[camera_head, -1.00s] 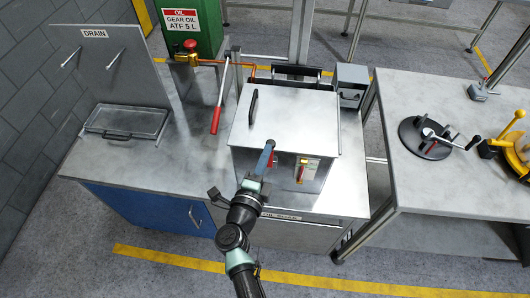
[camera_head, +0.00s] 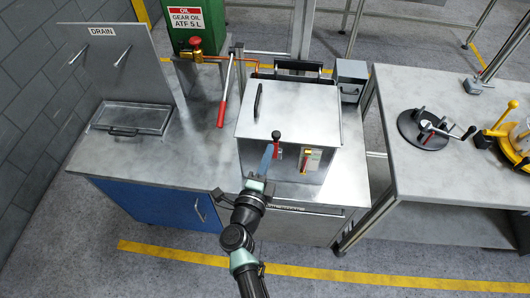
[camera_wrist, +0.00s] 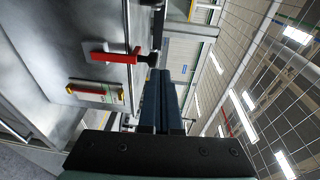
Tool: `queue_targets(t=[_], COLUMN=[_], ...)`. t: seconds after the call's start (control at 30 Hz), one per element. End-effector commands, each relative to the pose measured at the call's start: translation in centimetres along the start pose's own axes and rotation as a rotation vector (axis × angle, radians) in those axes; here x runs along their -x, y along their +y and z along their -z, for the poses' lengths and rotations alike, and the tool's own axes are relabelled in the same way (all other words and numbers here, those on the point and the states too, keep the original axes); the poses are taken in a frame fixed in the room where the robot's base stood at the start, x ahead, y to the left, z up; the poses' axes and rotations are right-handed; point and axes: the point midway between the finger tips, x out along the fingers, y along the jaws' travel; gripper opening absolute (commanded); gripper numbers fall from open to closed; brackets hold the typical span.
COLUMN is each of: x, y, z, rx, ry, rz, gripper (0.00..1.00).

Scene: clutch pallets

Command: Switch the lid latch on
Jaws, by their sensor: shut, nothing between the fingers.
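A steel box with a flat lid (camera_head: 290,112) stands on the bench, and the lid is down. On its front a red lever with a black knob (camera_head: 277,141) points upward; it also shows in the wrist view (camera_wrist: 122,57). To its right is a labelled plate with a red and yellow handle (camera_head: 306,160), also in the wrist view (camera_wrist: 97,91). I cannot read which is the lid latch. My gripper (camera_head: 268,150) is shut and empty, just left of the red lever. In the wrist view its fingers (camera_wrist: 160,75) end close to the black knob; contact is unclear.
A long red-handled lever (camera_head: 222,110) rises left of the box, near the green oil tank (camera_head: 192,20). A drain tray (camera_head: 131,118) lies at the bench's left. A second table (camera_head: 450,170) on the right bears a black round fixture (camera_head: 423,130).

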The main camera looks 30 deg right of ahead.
Motion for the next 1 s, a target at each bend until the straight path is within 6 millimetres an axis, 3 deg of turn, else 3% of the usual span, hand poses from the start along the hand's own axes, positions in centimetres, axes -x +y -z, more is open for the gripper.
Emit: queue_targets(t=[0.03, 0.2, 0.4, 0.6, 1.0], x=[1.6, 5.6, 8.8, 10.0, 10.0], y=[0.0, -0.3, -0.5, -0.7, -0.7], z=[-0.1, -0.1, -0.1, -0.1, -0.1], rx=[0.001, 0.001, 0.002, 0.001, 0.002], ry=[-0.004, -0.004, -0.003, -0.002, -0.002], rz=[-0.002, -0.004, -0.003, -0.003, -0.003], gripper=[0.00, 0.00, 0.00, 0.00, 0.00])
